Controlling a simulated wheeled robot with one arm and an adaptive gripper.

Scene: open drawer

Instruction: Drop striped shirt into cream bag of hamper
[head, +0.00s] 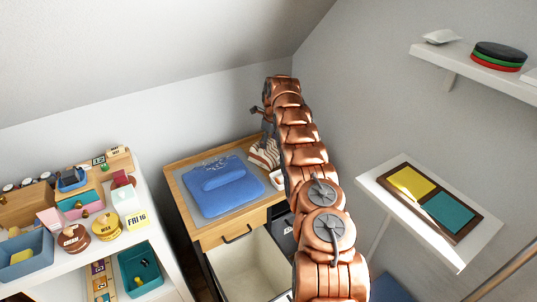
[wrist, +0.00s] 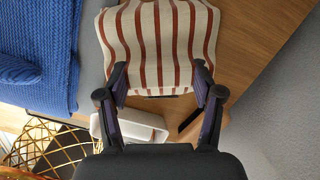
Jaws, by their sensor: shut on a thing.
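The striped shirt (wrist: 160,40), cream with rust-red stripes, lies between my gripper's (wrist: 160,82) fingertips at its near edge in the wrist view. My gripper is shut on it. In the head view the shirt (head: 262,154) shows at the right part of the wooden desktop, partly behind my arm; I cannot tell whether it is lifted clear. A cream, open-topped compartment (head: 245,268), apparently the hamper's cream bag, is below the desk's front edge.
A blue folded cloth (head: 222,182) lies on the desktop's (head: 178,171) grey mat. A small white tray (wrist: 135,126) is close to my gripper. A gold wire basket (wrist: 48,148) is at lower left. A crowded white shelf (head: 160,230) stands left; a white ledge (head: 425,238) is right.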

